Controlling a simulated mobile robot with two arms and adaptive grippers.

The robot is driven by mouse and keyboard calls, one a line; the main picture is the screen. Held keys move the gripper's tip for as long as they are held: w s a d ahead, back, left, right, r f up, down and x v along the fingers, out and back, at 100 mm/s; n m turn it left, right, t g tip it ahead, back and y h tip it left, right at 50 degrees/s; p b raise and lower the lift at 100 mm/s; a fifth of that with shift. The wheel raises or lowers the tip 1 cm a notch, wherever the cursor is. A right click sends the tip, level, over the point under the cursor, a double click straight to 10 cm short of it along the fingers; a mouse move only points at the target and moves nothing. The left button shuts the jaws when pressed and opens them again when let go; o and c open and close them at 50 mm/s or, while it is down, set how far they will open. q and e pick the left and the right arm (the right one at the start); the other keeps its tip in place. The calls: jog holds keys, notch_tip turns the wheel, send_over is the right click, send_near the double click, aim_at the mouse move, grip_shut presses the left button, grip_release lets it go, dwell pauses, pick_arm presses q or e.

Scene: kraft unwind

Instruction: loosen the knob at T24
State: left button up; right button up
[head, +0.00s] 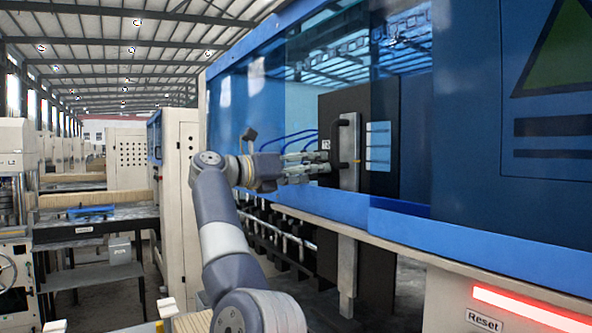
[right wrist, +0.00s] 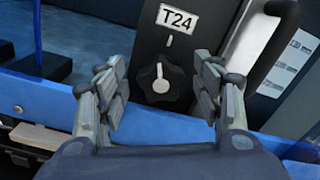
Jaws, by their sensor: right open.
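The T24 label (right wrist: 177,19) is on a dark panel (right wrist: 205,32) in the right wrist view. Below it sits a black lobed knob (right wrist: 172,90) with a light pointer that points up towards a short white mark. My right gripper (head: 318,166) reaches to the dark panel in the head view. In the right wrist view my right gripper (right wrist: 162,84) is open, with one finger left and one right of the knob. Gaps show between the fingers and the knob in that picture; depth is hard to judge. The knob is not made out in the head view. My left gripper is not in view.
A vertical handle bar (head: 349,150) stands right of the gripper, and a black curved handle (right wrist: 268,45) shows close to the right finger. A blue machine ledge (head: 400,222) runs below. Blue hoses (head: 290,137) hang behind the arm.

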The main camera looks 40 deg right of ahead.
jog(key=w+a, duration=0.1)
jog(key=a, duration=1)
jog(key=shift+w+a, duration=0.15)
jog(key=shift+a, duration=0.2)
